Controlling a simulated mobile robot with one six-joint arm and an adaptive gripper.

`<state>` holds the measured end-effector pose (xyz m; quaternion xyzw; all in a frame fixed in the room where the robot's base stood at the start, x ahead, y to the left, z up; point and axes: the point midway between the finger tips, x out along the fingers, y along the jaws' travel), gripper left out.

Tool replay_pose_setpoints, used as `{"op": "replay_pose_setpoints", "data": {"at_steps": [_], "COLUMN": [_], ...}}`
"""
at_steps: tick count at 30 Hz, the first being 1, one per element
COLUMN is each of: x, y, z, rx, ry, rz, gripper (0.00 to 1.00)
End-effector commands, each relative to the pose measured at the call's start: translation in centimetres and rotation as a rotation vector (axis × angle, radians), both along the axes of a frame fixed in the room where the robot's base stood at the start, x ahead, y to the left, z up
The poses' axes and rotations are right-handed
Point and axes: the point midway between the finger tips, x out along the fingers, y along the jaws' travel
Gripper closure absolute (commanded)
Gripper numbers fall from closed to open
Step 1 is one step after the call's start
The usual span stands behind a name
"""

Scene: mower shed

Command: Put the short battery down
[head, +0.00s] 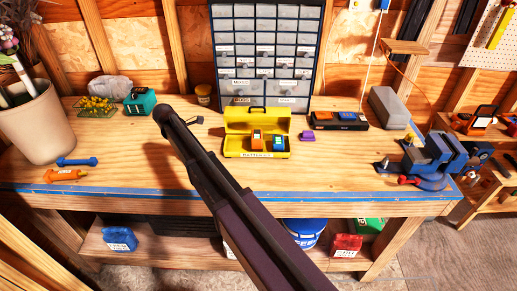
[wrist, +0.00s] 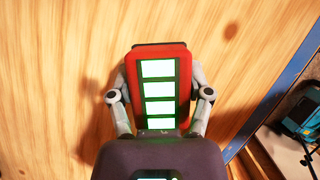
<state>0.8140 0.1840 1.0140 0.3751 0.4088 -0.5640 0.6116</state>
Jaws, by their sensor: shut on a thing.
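My gripper (wrist: 158,88) is shut on a red battery (wrist: 185,65) with several lit green bars on its face; one finger presses each side. The wrist view shows it over bare bench wood, and I cannot tell whether it touches the wood. In the head view the held battery is not visible and my arm crosses the bench. A yellow box (head: 230,142) labelled for batteries stands open at the middle of the bench, with an orange battery (head: 257,140) and a blue battery (head: 278,143) in it.
The workbench (head: 130,150) has free room left of my arm. A dark charger (head: 322,122) and a small purple block (head: 307,135) stand right of the box. A blue vise (head: 430,155) is at the right end, a plant pot (head: 40,125) at the left.

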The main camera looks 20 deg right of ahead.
Motion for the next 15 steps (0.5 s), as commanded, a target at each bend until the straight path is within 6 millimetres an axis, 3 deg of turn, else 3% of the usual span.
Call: {"op": "replay_pose_setpoints", "data": {"at_steps": [9,15], "x": [0.0,0.1], "y": [-0.4,-2.2], "z": [0.0,0.0], "rx": [0.0,0.0], "ry": [0.0,-0.001], "rz": [-0.002,-0.004], "gripper": [0.94,0.94]}}
